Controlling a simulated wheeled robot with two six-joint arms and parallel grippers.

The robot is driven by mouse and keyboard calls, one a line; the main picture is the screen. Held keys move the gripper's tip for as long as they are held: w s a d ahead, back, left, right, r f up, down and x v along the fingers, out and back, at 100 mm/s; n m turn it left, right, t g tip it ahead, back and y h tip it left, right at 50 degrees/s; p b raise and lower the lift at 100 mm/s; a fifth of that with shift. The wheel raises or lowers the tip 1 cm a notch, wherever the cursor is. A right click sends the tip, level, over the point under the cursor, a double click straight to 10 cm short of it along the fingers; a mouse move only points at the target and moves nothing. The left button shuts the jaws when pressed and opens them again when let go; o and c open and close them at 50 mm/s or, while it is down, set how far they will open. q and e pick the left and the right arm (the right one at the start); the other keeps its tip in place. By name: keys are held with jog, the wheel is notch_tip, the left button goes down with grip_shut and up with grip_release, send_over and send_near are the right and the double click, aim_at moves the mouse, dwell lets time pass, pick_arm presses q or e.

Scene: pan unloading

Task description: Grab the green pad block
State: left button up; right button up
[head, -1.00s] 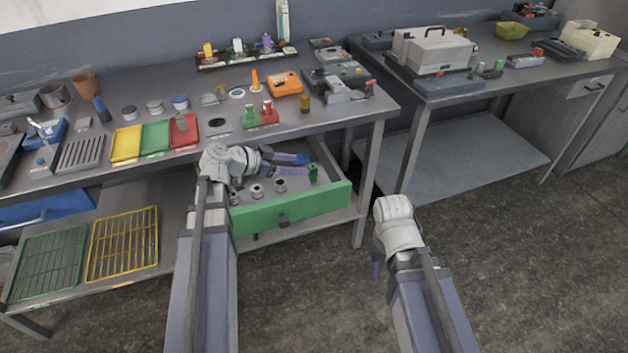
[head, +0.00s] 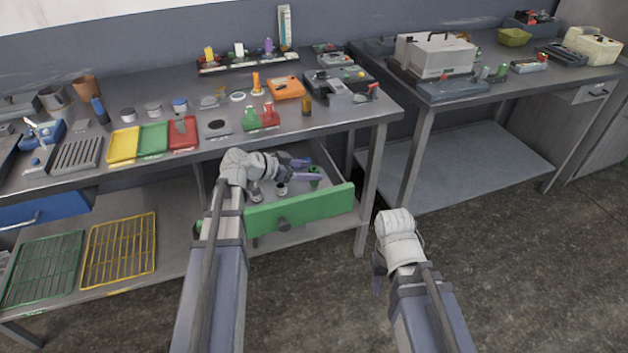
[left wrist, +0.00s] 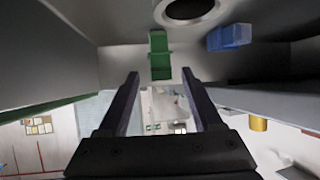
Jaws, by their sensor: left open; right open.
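The green pad block (head: 315,176) stands in the open green-fronted drawer (head: 300,211), near its right side. In the left wrist view the green block (left wrist: 159,55) lies ahead, centred between the finger lines and just beyond the tips. My left gripper (head: 304,170) is open and reaches into the drawer from the left, its fingertips close to the block. In the head view the fingers partly cover the block; whether they touch it I cannot tell. My right gripper (head: 377,274) is open and empty in front of the table, over the floor.
Ring-shaped metal parts (head: 281,189) lie in the drawer under my left gripper. A blue block (left wrist: 229,37) shows beside the green one in the left wrist view. The drawer walls and the tabletop (head: 340,118) above crowd the left arm. Open floor lies around my right gripper.

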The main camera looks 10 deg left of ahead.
pick_arm(q)
jog(key=x, duration=0.2)
jog(key=shift+w+d+f+b, duration=0.15)
jog(key=shift+w+f+b, duration=0.05)
jog(key=shift+b, duration=0.1)
jog(key=shift+c, duration=0.2)
grip_shut()
